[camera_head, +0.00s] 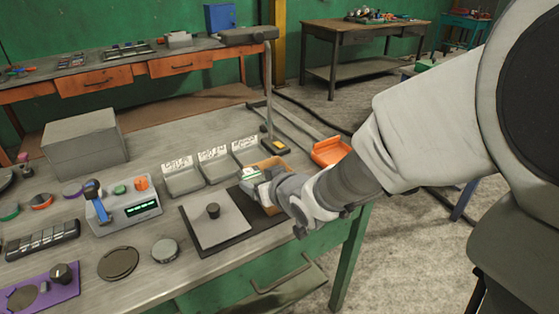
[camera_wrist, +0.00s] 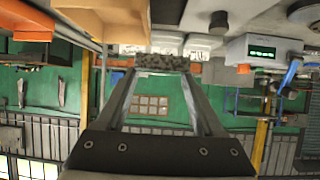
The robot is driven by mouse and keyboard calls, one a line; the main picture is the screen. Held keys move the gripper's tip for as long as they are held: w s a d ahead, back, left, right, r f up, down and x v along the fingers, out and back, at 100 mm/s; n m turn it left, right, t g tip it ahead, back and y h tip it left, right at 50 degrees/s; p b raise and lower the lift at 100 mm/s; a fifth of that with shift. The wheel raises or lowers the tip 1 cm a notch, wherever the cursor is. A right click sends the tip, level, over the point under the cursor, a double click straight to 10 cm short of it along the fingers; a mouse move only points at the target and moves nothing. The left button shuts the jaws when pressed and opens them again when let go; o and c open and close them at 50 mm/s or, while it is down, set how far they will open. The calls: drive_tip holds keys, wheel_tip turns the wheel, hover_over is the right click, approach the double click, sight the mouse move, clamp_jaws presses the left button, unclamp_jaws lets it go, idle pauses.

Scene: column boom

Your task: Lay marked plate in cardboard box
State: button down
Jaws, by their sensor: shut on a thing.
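My gripper (camera_head: 262,180) is over the near-left part of the cardboard box (camera_head: 273,162) at the right end of the bench. In the wrist view my gripper (camera_wrist: 160,68) is shut on a thin grey speckled plate (camera_wrist: 146,62), seen nearly edge-on between the fingertips. No mark can be made out on it. The cardboard box also shows in the wrist view (camera_wrist: 110,20), at the upper left, close to the fingers. My wrist hides much of the box in the head view, so its inside is mostly hidden.
An orange tray (camera_head: 331,151) sits right of the box. Several labelled grey bins (camera_head: 217,165) stand to its left. A grey plate with a black knob (camera_head: 213,211) lies on a dark mat (camera_head: 240,232) near the front edge. A lamp post (camera_head: 268,90) rises behind the box.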

drive_tip(key=w+d+f, duration=0.1)
drive_tip(key=w+f, duration=0.1)
drive_tip(key=w, duration=0.1)
drive_tip(key=w+d+f, duration=0.2)
drive_tip(key=w, duration=0.1)
drive_tip(key=w+d+f, duration=0.1)
drive_tip(key=w+f, duration=0.1)
drive_tip(key=w, duration=0.2)
drive_tip(key=shift+d+f+b, duration=0.15)
drive_tip(key=shift+f+b, duration=0.05)
drive_tip(key=shift+b, duration=0.15)
wheel_tip(320, 180, down, 4)
drive_tip(key=shift+r+b, duration=0.1)
drive_tip(key=shift+b, duration=0.6)
drive_tip(key=shift+s+f, duration=0.1)
drive_tip(key=shift+f, duration=0.2)
